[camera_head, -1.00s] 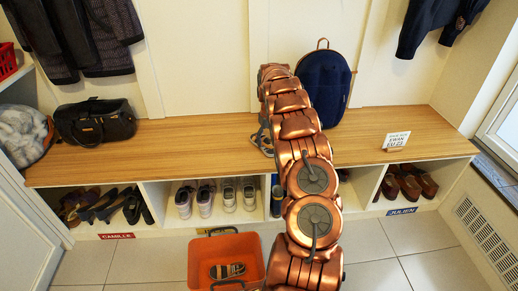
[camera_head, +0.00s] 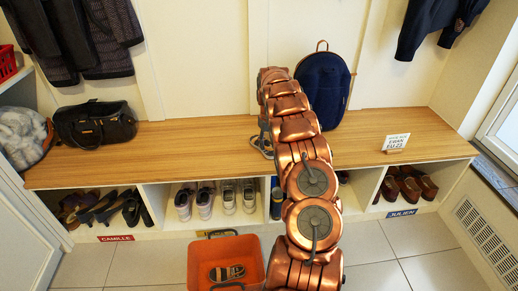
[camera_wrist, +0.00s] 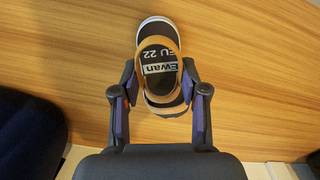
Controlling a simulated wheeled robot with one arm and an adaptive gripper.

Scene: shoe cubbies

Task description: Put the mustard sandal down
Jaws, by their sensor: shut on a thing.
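The mustard sandal (camera_wrist: 160,62) has mustard straps, a dark footbed and a white label reading "Ewan EU 22". In the wrist view my gripper (camera_wrist: 160,95) is shut on it, one finger at each side near its heel end. The wooden bench top (camera_wrist: 240,90) lies directly beneath; I cannot tell whether the sole touches it. In the head view the gripper (camera_head: 262,145) shows as grey parts low over the bench (camera_head: 200,140), left of my copper arm. The sandal cannot be made out there.
A navy backpack (camera_head: 324,90) stands right of my arm. A card reading "EWAN EU 22" (camera_head: 397,141) stands further right. A dark bag (camera_head: 95,124) is at the left. Shoes fill cubbies below. An orange bin (camera_head: 255,262) with a striped sandal (camera_head: 227,273) sits on the floor. Bench between bag and arm is clear.

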